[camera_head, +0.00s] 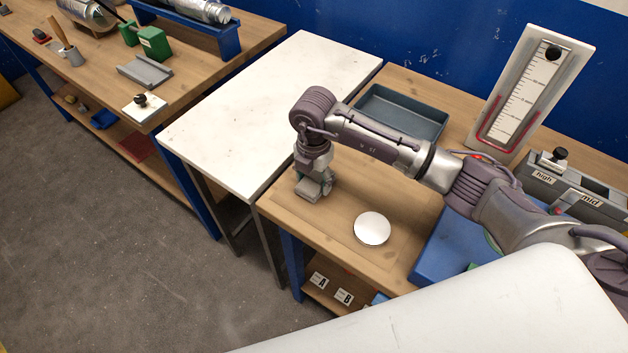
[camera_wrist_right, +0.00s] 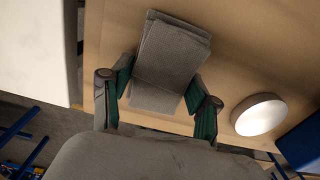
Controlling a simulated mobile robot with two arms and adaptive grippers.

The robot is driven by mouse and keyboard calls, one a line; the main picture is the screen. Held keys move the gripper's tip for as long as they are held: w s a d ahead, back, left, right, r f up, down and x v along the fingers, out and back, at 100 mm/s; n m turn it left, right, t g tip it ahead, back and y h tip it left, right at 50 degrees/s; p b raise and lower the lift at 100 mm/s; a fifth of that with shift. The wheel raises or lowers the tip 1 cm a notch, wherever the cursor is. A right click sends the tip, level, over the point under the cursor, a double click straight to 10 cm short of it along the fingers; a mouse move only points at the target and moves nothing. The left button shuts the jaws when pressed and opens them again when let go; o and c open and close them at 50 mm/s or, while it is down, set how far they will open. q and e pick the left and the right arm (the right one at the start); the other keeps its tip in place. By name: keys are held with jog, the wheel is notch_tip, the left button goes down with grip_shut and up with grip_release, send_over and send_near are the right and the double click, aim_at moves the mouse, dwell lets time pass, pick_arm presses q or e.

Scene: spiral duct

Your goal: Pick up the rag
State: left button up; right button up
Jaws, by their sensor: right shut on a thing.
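The rag (camera_wrist_right: 172,58) is a folded grey cloth on the wooden bench top in the right wrist view. My right gripper (camera_wrist_right: 158,92) has its two green-padded fingers on either side of the rag's near end and is shut on it. In the head view the right gripper (camera_head: 315,190) points down at the left front corner of the wooden bench. There the rag (camera_head: 306,196) shows only as a small grey patch under the fingers. My left gripper is not in view.
A white round disc (camera_head: 372,228) lies right of the gripper. A grey tray (camera_head: 405,118) and a gauge board (camera_head: 530,90) stand behind my right arm. A blue box (camera_head: 450,250) is at the right. The white table (camera_head: 270,100) on the left is clear.

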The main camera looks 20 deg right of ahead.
aim_at(317, 180)
jog(key=r, duration=0.1)
jog(key=r+b, duration=0.1)
jog(key=r, duration=0.1)
jog(key=shift+s+d+r+b, duration=0.2)
jog(key=shift+d+r+b, duration=0.1)
jog(key=shift+d+b, duration=0.05)
jog(key=s+d+r+b, duration=0.2)
jog(key=s+d+r, duration=0.4)
jog(key=s+d, duration=0.1)
jog(key=shift+d+r+b, duration=0.35)
jog(key=shift+d, duration=0.35)
